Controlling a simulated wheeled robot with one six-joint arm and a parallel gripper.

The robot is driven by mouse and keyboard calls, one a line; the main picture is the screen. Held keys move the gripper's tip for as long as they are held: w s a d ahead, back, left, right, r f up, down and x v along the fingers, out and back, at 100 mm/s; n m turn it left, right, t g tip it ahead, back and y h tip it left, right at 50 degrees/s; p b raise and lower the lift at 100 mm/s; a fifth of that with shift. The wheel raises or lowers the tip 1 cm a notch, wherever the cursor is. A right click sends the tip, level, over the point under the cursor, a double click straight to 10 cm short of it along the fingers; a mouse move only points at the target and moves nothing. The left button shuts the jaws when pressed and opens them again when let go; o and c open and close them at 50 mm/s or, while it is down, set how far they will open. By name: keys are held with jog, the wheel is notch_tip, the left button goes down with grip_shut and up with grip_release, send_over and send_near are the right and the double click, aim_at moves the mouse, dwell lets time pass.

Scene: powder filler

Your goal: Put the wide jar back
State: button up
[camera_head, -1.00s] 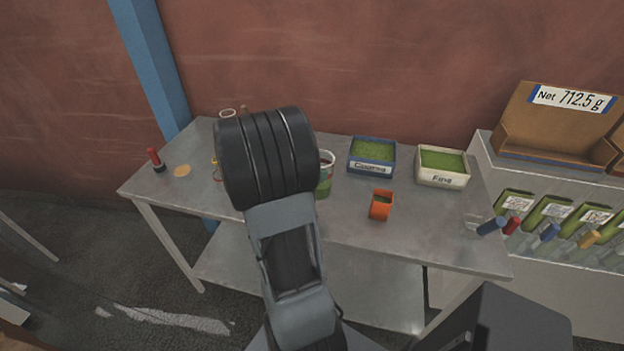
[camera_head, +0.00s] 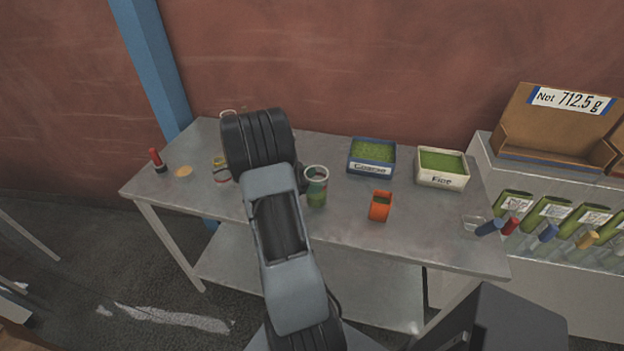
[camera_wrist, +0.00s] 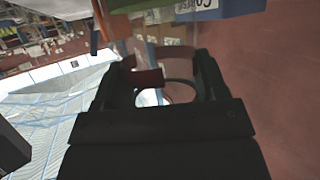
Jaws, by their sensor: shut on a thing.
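My gripper (camera_wrist: 155,72) shows in the wrist view, its dark fingers shut on a round jar, taken as the wide jar (camera_wrist: 149,78), with a red-brown band and pale round rim. In the head view my arm hides the gripper. Just right of the arm there, a clear-rimmed jar with green in its lower part (camera_head: 316,187) shows above or on the steel table (camera_head: 420,235). I cannot tell from this view whether it touches the table or the gripper.
A blue Coarse tray (camera_head: 371,168) and a white Fine tray (camera_head: 442,180) stand at the back right. A yellow-banded jar (camera_head: 221,171), partly hidden, a tan disc (camera_head: 183,172) and a red-handled tool (camera_head: 156,160) are left.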

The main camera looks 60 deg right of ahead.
jog(key=shift+f, duration=0.1)
jog(key=shift+f, duration=0.15)
jog(key=o, duration=1.3)
